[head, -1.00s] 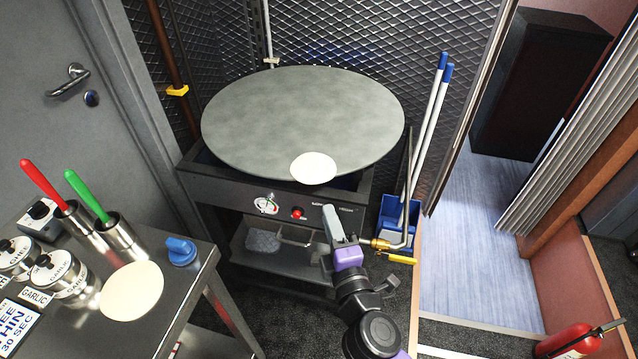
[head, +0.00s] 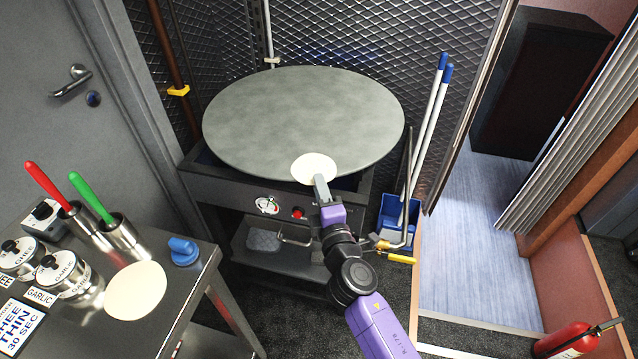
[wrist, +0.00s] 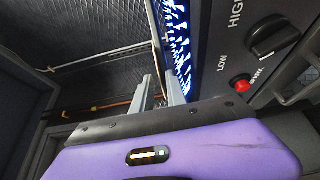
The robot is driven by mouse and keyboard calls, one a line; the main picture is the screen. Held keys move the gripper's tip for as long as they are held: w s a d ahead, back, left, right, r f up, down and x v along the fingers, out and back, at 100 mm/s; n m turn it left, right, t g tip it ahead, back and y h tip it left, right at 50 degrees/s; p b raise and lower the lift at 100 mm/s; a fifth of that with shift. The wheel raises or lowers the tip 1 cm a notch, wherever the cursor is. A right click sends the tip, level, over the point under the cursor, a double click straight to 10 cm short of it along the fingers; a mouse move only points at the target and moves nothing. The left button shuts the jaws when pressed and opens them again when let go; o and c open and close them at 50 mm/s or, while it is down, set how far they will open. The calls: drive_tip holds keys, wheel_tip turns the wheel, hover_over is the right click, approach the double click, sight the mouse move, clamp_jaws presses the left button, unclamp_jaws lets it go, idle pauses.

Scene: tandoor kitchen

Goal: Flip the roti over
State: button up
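A pale round roti (head: 313,166) lies flat at the front edge of the big round grey griddle (head: 300,115), slightly overhanging its rim. My gripper (head: 320,182) is just in front of that rim, its tips overlapping the roti's near edge in the head view. I cannot tell whether it touches the roti. A second pale round (head: 135,290) lies on the steel counter at left.
Blue flames (wrist: 177,40) burn beside the fingers in the wrist view. The stove front has a knob (head: 267,205) and a red button (head: 298,213). A blue bucket (head: 389,212) with long handles stands right of the stove. The counter (head: 185,290) holds shakers and a blue knob.

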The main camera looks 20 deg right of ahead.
drive_tip(key=shift+w, duration=0.15)
clamp_jaws()
wheel_tip(320, 180, up, 2)
drive_tip(key=shift+r+p, duration=0.25)
drive_tip(key=shift+p, duration=0.95)
drive_tip(key=s+a+r+p, duration=0.1)
drive_tip(key=s+r, duration=0.1)
drive_tip(key=s, duration=0.5)
drive_tip(key=s+a+r+p, duration=0.1)
drive_tip(key=s+r, duration=0.2)
drive_tip(key=s, duration=0.4)
